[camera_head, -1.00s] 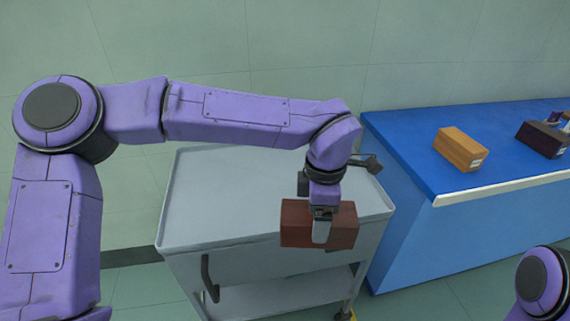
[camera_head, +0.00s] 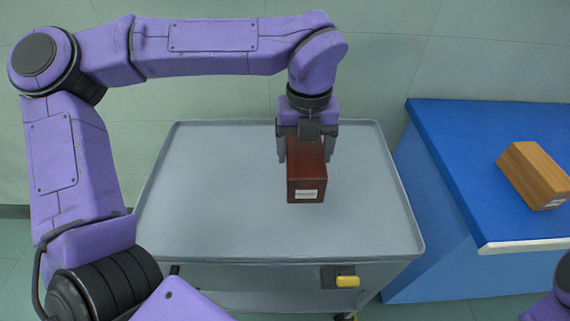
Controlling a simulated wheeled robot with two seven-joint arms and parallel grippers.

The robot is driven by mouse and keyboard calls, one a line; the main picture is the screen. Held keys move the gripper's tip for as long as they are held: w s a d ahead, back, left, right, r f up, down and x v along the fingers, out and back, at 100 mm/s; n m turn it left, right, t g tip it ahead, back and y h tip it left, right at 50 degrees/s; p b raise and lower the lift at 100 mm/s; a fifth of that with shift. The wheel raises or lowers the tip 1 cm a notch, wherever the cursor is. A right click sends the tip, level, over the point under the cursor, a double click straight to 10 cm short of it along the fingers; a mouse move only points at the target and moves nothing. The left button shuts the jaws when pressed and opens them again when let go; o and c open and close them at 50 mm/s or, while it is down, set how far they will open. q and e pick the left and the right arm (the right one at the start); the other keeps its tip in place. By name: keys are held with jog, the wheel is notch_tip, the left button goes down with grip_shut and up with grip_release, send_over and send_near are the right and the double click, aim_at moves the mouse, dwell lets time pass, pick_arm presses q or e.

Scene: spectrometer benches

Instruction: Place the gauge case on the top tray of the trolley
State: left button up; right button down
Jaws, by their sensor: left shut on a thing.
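The gauge case is most likely the dark red-brown box (camera_head: 306,180) with a small white label on its near end; the label is too small to read. My left gripper (camera_head: 307,158) is shut on it, with one finger on each side. The box is over the top tray (camera_head: 220,200) of the grey trolley, right of the tray's middle. I cannot tell whether the box touches the tray. My right gripper is out of view; only a bit of my right arm shows at the lower right.
The rest of the top tray is bare, with a low raised rim. A blue bench (camera_head: 450,150) stands to the right, bearing an orange-brown box (camera_head: 537,175). A yellow-ended part (camera_head: 347,281) sits on the trolley's front. A green wall is behind.

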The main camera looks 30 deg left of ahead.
pick_arm(q)
jog(key=a+f, duration=0.2)
jog(key=f, duration=0.1)
jog(key=a+f, duration=0.2)
jog(key=shift+w+f, duration=0.1)
jog(key=shift+w, duration=0.3)
jog(key=f, duration=0.4)
jog(key=shift+a, duration=0.3)
jog(key=shift+r, duration=0.1)
jog(key=o, duration=1.2)
notch_tip(320, 180, up, 12)
jog(key=shift+r+p, duration=0.1)
jog(key=shift+p, duration=0.2)
